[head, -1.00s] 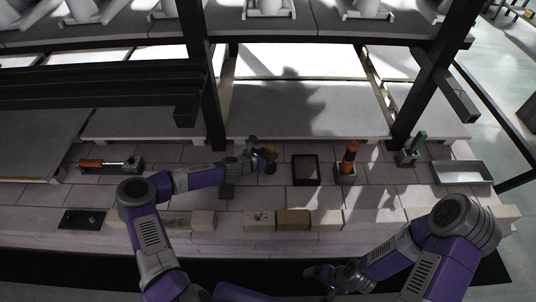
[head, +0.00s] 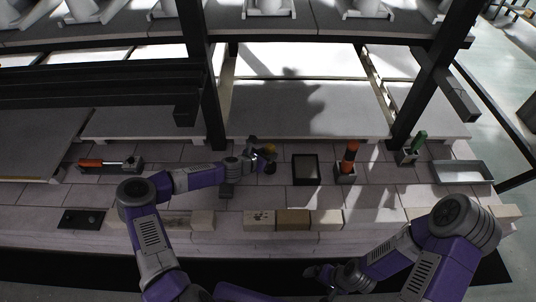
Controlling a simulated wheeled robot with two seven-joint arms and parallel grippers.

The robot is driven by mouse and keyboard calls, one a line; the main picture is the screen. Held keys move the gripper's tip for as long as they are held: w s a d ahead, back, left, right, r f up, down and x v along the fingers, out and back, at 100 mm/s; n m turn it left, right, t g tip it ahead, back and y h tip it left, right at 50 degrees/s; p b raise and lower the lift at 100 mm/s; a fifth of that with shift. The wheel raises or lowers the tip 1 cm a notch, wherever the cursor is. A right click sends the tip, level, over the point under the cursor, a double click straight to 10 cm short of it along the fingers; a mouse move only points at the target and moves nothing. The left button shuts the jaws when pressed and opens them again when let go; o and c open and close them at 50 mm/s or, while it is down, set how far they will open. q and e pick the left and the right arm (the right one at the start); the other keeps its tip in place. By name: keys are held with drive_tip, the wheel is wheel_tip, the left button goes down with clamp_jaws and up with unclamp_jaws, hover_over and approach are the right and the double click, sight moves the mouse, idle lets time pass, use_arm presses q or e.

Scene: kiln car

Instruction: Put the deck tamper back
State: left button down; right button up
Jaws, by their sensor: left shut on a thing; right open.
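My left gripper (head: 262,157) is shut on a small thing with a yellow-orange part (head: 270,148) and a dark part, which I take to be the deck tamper. It is held over the brick deck, just left of a dark square frame (head: 306,169). The gripper hides much of it, and I cannot tell whether it touches the deck. My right gripper (head: 321,274) is low in front of the deck, open, and holds nothing that I can see.
A grey holder (head: 345,176) with an orange-handled tool (head: 350,154) stands right of the frame. Further right are a green-handled tool (head: 419,139) and a metal tray (head: 462,171). An orange-handled tool (head: 92,163) lies far left. Loose bricks (head: 292,219) line the front edge. Dark posts (head: 210,110) rise behind.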

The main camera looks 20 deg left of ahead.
sight(268, 147)
use_arm(q)
drive_tip(key=shift+f+b, duration=0.35)
drive_tip(key=shift+f, duration=0.1)
idle(0.3)
drive_tip(key=c, duration=0.6)
unclamp_jaws()
drive_tip(key=shift+c, duration=0.2)
drive_tip(key=shift+o, duration=0.3)
drive_tip(key=o, duration=0.6)
drive_tip(key=shift+r, duration=0.15)
drive_tip(key=shift+r+p, duration=2)
drive_tip(key=shift+r, duration=0.35)
drive_tip(key=shift+r, duration=0.1)
